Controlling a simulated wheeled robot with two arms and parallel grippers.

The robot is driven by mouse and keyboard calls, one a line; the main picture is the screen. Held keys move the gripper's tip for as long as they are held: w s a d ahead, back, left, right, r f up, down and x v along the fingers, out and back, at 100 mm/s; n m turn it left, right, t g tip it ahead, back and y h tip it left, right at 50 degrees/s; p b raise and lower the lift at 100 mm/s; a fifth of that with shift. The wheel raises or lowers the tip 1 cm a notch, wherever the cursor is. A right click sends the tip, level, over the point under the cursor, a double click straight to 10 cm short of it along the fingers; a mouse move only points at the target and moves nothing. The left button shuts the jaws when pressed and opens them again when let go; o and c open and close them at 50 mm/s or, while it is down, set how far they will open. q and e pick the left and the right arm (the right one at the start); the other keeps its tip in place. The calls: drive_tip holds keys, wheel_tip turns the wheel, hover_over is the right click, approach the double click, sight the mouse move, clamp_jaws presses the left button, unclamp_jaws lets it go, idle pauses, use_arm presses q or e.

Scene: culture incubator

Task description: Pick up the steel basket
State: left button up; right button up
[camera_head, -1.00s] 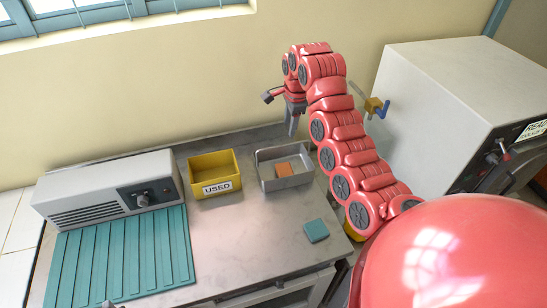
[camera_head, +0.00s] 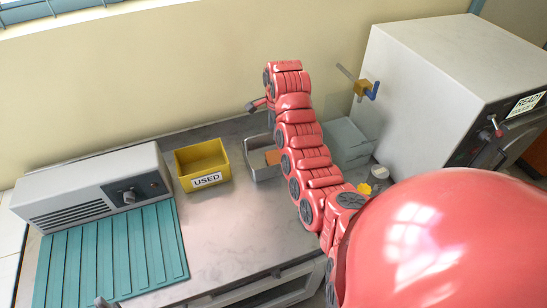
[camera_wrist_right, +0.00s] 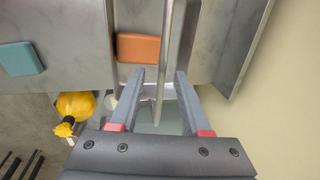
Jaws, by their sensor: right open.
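The steel basket (camera_head: 252,176) is a grey metal tray on the right part of the counter, with an orange block (camera_head: 273,157) in it. My arm hides its right side in the head view. In the right wrist view the orange block (camera_wrist_right: 138,47) lies beside a thin upright steel edge of the basket (camera_wrist_right: 167,45). My right gripper (camera_wrist_right: 160,75) is open, with that edge showing between its fingers. I cannot tell whether they touch it. In the head view the fingers are mostly hidden behind my arm.
A yellow bin marked USED (camera_head: 203,158) stands left of the basket. A grey device (camera_head: 92,188) and a ribbed teal mat (camera_head: 112,254) are further left. The incubator (camera_head: 440,80) and a pale grey box (camera_head: 347,138) are right. A teal block shows in the wrist view (camera_wrist_right: 18,58).

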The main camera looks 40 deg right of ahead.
drive_tip(key=shift+w+f, duration=0.15)
drive_tip(key=shift+f, duration=0.25)
drive_tip(key=f+p, duration=0.3)
drive_tip(key=shift+w+d+f, duration=0.2)
drive_tip(key=shift+w+f, duration=0.25)
drive_tip(key=shift+f, duration=0.5)
clamp_jaws()
idle(0.5)
